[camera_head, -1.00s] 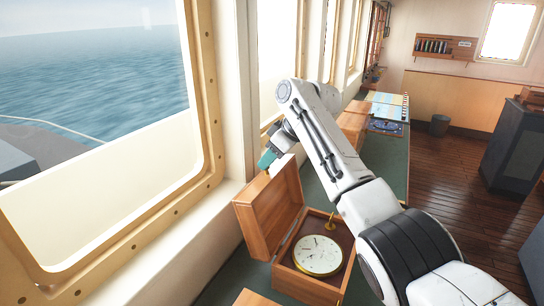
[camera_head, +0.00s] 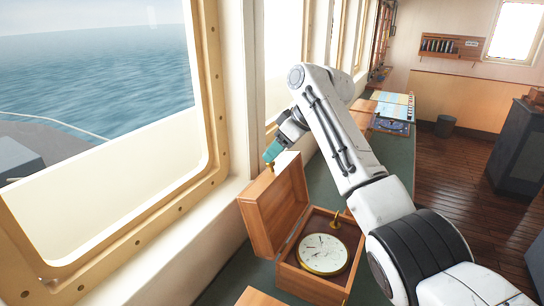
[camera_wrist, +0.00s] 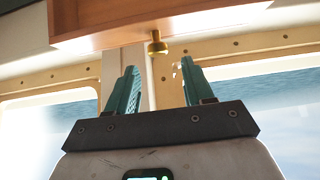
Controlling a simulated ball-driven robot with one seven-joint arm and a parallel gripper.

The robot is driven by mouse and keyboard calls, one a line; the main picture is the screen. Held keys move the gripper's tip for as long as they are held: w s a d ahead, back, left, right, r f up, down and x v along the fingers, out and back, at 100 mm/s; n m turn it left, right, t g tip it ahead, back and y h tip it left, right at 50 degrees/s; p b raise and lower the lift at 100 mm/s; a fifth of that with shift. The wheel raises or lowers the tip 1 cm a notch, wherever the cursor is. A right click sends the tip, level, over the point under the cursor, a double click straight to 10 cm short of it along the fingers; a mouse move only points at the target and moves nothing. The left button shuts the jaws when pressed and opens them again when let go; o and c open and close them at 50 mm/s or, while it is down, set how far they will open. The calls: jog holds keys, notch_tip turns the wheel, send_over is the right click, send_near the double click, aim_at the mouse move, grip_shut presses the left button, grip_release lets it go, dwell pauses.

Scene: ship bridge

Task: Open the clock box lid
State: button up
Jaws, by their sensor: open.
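The wooden clock box (camera_head: 312,284) stands on the green counter, with a round white-faced brass clock (camera_head: 322,254) inside. Its lid (camera_head: 272,208) is swung up and stands steeply open on the window side. My gripper (camera_head: 271,158) is just above the lid's upper edge, in front of the window wall. In the wrist view my two teal fingers (camera_wrist: 159,84) are spread apart with nothing between them. A brass knob (camera_wrist: 157,43) sticks out from the lid's wood (camera_wrist: 120,22), beyond the fingertips and apart from them. The knob also shows below my gripper in the head view (camera_head: 268,167).
A second wooden box or lid corner (camera_head: 257,298) shows at the bottom edge. Charts (camera_head: 384,103) and a blue item (camera_head: 390,126) lie farther along the counter. The window frame (camera_head: 213,110) is close on the left. The wooden floor (camera_head: 455,160) at right is open.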

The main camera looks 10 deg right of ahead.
jog(key=b+v, duration=0.2)
jog(key=v, duration=0.6)
